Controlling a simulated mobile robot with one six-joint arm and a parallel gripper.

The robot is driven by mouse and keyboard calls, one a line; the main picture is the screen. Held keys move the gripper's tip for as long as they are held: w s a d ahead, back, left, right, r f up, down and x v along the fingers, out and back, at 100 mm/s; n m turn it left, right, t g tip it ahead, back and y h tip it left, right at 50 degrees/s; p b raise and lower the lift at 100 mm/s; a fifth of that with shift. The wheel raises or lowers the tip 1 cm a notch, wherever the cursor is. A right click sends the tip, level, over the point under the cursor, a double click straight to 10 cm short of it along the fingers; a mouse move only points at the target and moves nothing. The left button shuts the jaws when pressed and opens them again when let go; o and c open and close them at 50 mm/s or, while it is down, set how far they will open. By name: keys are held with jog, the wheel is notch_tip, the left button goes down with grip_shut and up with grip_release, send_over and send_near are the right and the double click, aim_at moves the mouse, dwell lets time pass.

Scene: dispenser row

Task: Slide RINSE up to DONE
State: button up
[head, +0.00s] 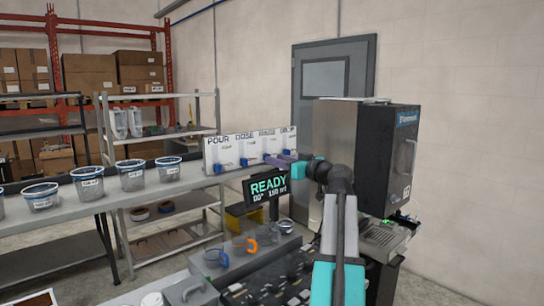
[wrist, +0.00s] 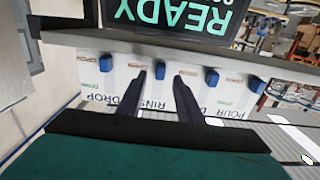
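The white panel (head: 233,150) carries POUR, DOSE, RINSE and DROP columns, each with a blue slider. It appears upside down in the wrist view (wrist: 232,100). The RINSE slider (wrist: 160,70) sits at the low end of its column, level with the others. Small green print on the columns is too small to read surely. My gripper (head: 270,159) is at the panel, its fingers pointing at the RINSE column. In the wrist view my gripper (wrist: 161,76) is open, one fingertip on each side of the RINSE slider. I cannot tell whether they touch it.
The DROP slider (wrist: 106,62) and DOSE slider (wrist: 211,77) are close on either side of my fingers. A READY display (head: 268,187) stands just below the panel. Several labelled cups (head: 88,181) line the counter at left. A dark machine (head: 385,150) stands at right.

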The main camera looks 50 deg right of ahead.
jog(key=shift+w+d+p, duration=0.1)
jog(key=shift+w+p, duration=0.25)
jog(key=shift+w, duration=1.2)
jog(key=shift+c, duration=0.2)
grip_shut()
